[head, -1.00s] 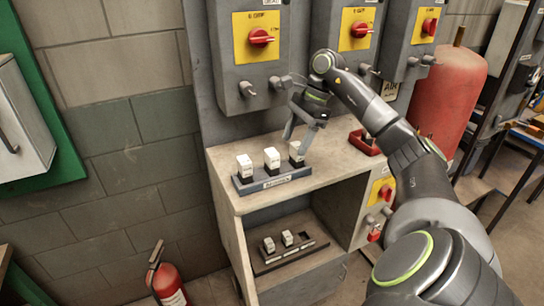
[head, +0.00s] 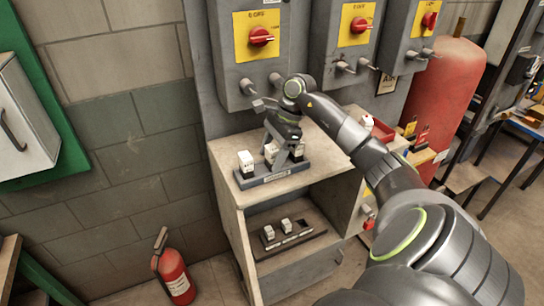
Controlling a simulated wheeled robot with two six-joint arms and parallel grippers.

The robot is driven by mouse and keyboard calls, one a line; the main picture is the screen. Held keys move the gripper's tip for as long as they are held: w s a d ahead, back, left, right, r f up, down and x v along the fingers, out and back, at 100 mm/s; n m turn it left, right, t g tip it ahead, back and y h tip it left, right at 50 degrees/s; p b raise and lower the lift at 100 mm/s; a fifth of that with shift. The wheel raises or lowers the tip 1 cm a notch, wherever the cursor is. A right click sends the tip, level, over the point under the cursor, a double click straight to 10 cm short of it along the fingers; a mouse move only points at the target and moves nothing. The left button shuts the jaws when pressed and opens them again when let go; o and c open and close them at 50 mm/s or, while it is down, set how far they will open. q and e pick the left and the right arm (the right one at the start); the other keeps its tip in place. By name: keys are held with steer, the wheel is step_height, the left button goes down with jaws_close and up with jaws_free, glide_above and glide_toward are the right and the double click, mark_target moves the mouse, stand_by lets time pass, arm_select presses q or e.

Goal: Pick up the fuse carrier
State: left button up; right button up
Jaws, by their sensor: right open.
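Three white fuse carriers with dark bases stand in a row on a dark labelled rack (head: 262,181) on top of the cabinet. The left carrier (head: 246,160) is in plain view. The middle carrier (head: 271,152) and the right carrier (head: 298,151) are partly hidden by my right gripper (head: 280,154). That gripper points down, open, with its fingers at the middle carrier. I cannot tell whether they touch it. Two more white carriers (head: 286,225) sit in a dark tray (head: 299,240) on the lower shelf. My left gripper is not in view.
Grey switch boxes with red knobs (head: 261,37) hang on the panel close behind the rack. A red tray (head: 379,128) lies at the cabinet top's right. A red tank (head: 445,92) stands at the right, a fire extinguisher (head: 174,275) on the floor at left.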

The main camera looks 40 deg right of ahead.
steer(key=shift+c, duration=0.3)
steer(key=c, duration=0.9)
steer(key=shift+c, duration=0.8)
steer(key=shift+r, duration=0.15)
